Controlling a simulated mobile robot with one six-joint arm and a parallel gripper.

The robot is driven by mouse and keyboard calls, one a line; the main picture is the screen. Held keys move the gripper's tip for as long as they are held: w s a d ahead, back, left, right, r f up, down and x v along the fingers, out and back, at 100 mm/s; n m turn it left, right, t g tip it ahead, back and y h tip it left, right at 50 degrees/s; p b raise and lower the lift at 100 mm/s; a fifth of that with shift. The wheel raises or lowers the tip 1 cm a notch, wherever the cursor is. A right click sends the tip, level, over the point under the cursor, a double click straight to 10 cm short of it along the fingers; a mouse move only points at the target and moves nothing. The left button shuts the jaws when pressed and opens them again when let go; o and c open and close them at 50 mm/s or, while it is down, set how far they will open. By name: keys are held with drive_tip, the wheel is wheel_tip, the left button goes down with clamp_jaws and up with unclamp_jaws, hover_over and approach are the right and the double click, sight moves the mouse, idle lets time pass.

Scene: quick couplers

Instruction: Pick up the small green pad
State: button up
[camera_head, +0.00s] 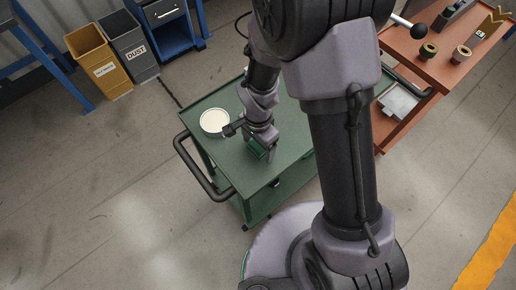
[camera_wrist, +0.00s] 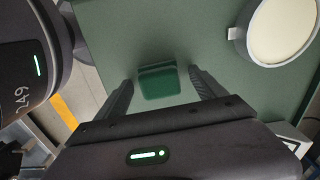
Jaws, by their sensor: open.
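The small green pad (camera_wrist: 160,82) shows in the wrist view as a dark green block on the lighter green cart top (camera_wrist: 120,35). It lies between the two fingers of my gripper (camera_wrist: 160,88), with a visible gap on each side. My gripper is open and empty. In the head view my gripper (camera_head: 264,154) points down over the green cart, and a bit of the pad (camera_head: 256,150) shows beside the fingers. The arm hides much of the cart there.
A round white-topped dish (camera_head: 214,122) stands on the cart, left of my gripper. The cart's dark handle (camera_head: 205,180) is on its left side. A red-brown cart (camera_head: 455,65) with couplers stands at right. Two bins (camera_head: 100,60) stand at the back left.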

drive_tip(key=shift+r, duration=0.1)
drive_tip(key=c, duration=1.4)
drive_tip(key=shift+c, duration=0.2)
drive_tip(key=shift+r, duration=0.15)
drive_tip(key=shift+r+p, duration=0.3)
drive_tip(key=shift+r, duration=0.05)
drive_tip(key=r, duration=0.1)
drive_tip(key=r+p, duration=0.1)
drive_tip(key=r, duration=0.1)
drive_tip(key=shift+s+d+p, duration=0.3)
drive_tip(key=shift+d, duration=0.05)
drive_tip(key=s+d, duration=0.4)
drive_tip(key=s+d+p, duration=0.1)
drive_tip(key=d, duration=0.1)
drive_tip(key=shift+s+d+r, duration=0.15)
drive_tip(key=shift+s+r, duration=0.15)
drive_tip(key=shift+s, duration=0.1)
drive_tip(key=s+d+p, duration=0.4)
drive_tip(key=d+p, duration=0.1)
drive_tip(key=p, duration=0.6)
drive_tip(key=shift+s+r, duration=0.2)
